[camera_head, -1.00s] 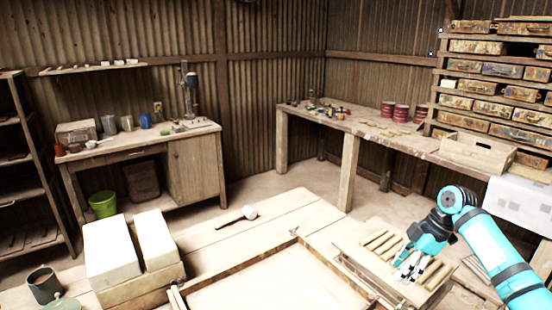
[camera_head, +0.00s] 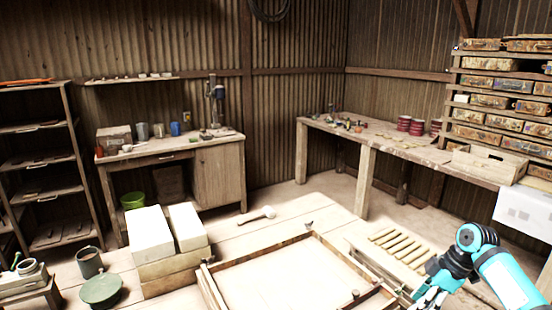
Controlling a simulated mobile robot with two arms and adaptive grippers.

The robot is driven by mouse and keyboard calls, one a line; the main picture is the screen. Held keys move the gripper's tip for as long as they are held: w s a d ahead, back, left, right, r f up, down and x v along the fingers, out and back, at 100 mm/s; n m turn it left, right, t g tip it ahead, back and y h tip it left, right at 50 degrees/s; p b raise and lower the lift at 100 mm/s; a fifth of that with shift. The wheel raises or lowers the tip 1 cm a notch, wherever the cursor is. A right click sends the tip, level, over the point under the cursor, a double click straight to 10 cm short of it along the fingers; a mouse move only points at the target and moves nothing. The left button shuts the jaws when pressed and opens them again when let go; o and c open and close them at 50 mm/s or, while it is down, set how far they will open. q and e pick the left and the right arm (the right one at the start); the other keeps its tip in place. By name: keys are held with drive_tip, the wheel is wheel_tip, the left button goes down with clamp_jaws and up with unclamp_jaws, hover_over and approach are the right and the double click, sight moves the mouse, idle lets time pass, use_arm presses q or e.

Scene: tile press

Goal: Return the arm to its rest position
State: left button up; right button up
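My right arm comes in from the lower right in the head view. My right gripper (camera_head: 428,298) points down near the bottom edge, in front of a board with several pale bars (camera_head: 397,244) and beside the right side of the wooden frame (camera_head: 330,240). Its fingertips are small and partly cut off, so I cannot tell whether it is open or holds anything. My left gripper is not in view.
White blocks (camera_head: 150,235) stand to the left. A green lidded pot (camera_head: 101,290) and a dark mug (camera_head: 89,262) are at lower left. Workbenches line the walls.

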drive_tip(key=s+a+f+m+h, duration=0.1)
drive_tip(key=s+f+m, duration=0.25)
drive_tip(key=f, duration=0.85)
drive_tip(key=s+f+m+h, duration=0.15)
drive_tip(key=s+f, duration=0.35)
drive_tip(key=f, duration=0.7)
drive_tip(key=s+a+f+m+h, duration=0.1)
drive_tip(key=s+f+m, duration=0.3)
drive_tip(key=f, duration=0.8)
drive_tip(key=s+a+f+m, duration=0.1)
drive_tip(key=s+a+f, duration=0.1)
drive_tip(key=s+f, duration=0.7)
drive_tip(key=s+a+f, duration=0.2)
drive_tip(key=s+f, duration=0.3)
drive_tip(key=s, duration=0.7)
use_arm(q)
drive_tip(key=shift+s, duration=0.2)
use_arm(e)
drive_tip(key=s+a+f, duration=0.1)
drive_tip(key=s+a, duration=0.2)
drive_tip(key=s, duration=0.6)
drive_tip(key=s+a+f+m, duration=0.1)
drive_tip(key=s+a+f, duration=0.1)
drive_tip(key=s, duration=0.7)
drive_tip(key=shift+s+a+f+m, duration=0.2)
drive_tip(key=shift+s+a+m, duration=0.1)
drive_tip(key=shift+a, duration=0.3)
